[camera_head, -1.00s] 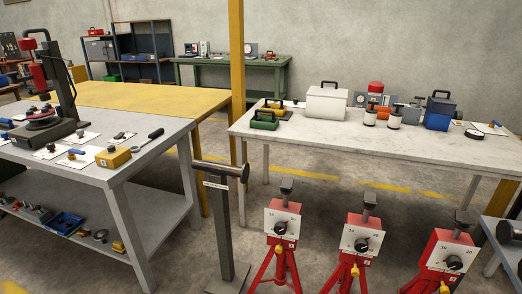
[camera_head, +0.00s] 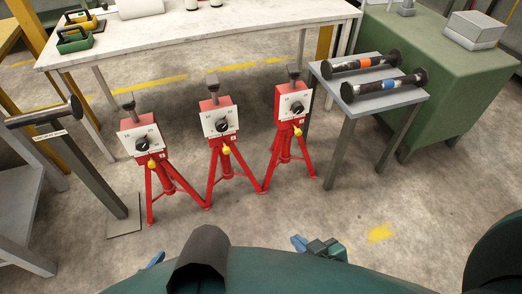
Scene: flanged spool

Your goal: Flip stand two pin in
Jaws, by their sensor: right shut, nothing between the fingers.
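Three red tripod stands stand upright in a row on the floor: a left one (camera_head: 141,138), a middle one (camera_head: 219,124) and a right one (camera_head: 293,104). Each has a white dial plate with a black knob, and a grey block on top. A yellow pin shows below each plate: left pin (camera_head: 152,163), middle pin (camera_head: 226,150), right pin (camera_head: 298,131). How deep the pins sit is too small to tell. My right gripper (camera_head: 299,243) is shut and empty, low in the picture, apart from the stands. A blue bit of my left gripper (camera_head: 155,260) shows; its fingers are mostly hidden.
A small grey table (camera_head: 385,97) at right bears two dark flanged spools, one orange-banded (camera_head: 365,63), one blue-banded (camera_head: 389,85). A green cabinet (camera_head: 440,50) stands behind it. A dark T-shaped post (camera_head: 90,168) stands at left. The floor before the stands is clear.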

